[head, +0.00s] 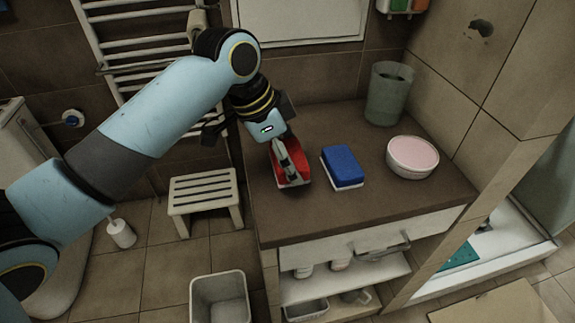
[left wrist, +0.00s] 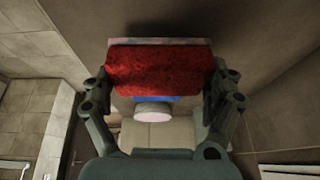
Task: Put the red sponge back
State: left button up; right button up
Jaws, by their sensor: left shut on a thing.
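The red sponge (head: 301,161) has a pale layer and is at the left end of the brown counter (head: 385,205). My left gripper (head: 288,160) reaches down over it from above and is shut on it, partly hiding it. I cannot tell whether the sponge touches the counter or is just above it. In the left wrist view the red sponge (left wrist: 160,68) fills the space between the two fingers of my left gripper (left wrist: 162,95). My right gripper is not in view.
A blue sponge (head: 342,166) with a white layer lies just right of the red one. Farther right is a round white dish with a pink top (head: 412,157). A grey-green cup (head: 388,94) stands at the back. A bin (head: 219,297) and slatted stool (head: 203,184) are on the floor.

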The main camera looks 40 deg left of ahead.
pick_arm(q)
notch_tip(320, 180, down, 4)
jog(key=shift+r, duration=0.1)
jog(key=o, duration=0.8)
jog(key=shift+c, duration=0.2)
jog(key=v, duration=1.2)
jog(key=shift+p, duration=0.35)
